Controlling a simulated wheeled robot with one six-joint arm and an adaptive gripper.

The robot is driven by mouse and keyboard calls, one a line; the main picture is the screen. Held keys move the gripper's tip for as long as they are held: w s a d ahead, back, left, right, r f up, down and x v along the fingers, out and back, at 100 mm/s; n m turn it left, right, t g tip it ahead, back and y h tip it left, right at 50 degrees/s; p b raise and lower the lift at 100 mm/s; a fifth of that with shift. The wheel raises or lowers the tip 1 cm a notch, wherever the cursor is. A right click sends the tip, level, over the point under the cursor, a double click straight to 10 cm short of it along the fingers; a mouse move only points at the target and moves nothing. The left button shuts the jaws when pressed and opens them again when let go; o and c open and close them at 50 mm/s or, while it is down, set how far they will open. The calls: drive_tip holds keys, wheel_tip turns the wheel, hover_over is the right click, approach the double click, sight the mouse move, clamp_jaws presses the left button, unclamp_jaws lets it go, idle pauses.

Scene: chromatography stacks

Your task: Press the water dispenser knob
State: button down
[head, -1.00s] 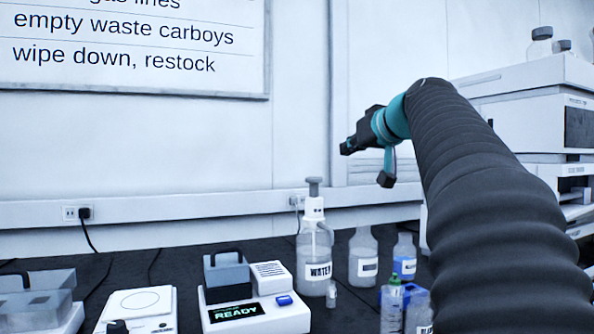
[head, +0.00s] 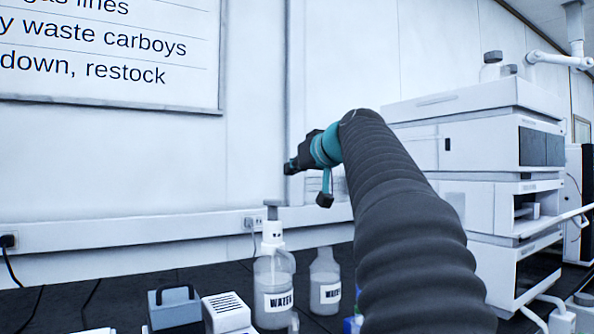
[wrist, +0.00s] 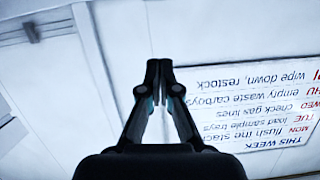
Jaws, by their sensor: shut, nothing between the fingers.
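The water dispenser (head: 273,275) is a clear bottle labelled WATER with a white pump head, standing on the dark bench in the head view. Its grey knob (head: 272,208) sits upright on top. My gripper (head: 290,166) is above the knob and a little to its right in the picture, apart from it. In the wrist view my gripper (wrist: 159,66) has its fingertips together with nothing between them, and the dispenser does not show there.
A second bottle (head: 325,283) with a partly hidden label stands right of the dispenser. A grey block with a handle (head: 174,306) and a white device (head: 226,312) are at left. White stacked instruments (head: 470,150) stand at right. The wall holds a whiteboard (head: 110,50).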

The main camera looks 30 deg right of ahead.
drive_tip(key=p, duration=0.1)
hover_over(278, 200)
drive_tip(key=f, duration=0.2)
drive_tip(key=shift+s+f+b, duration=0.25)
drive_tip(key=shift+f+b, duration=0.15)
drive_tip(key=shift+f, duration=1.5)
wheel_tip(278, 200, down, 4)
drive_tip(key=b, duration=0.4)
drive_tip(key=shift+f, duration=0.1)
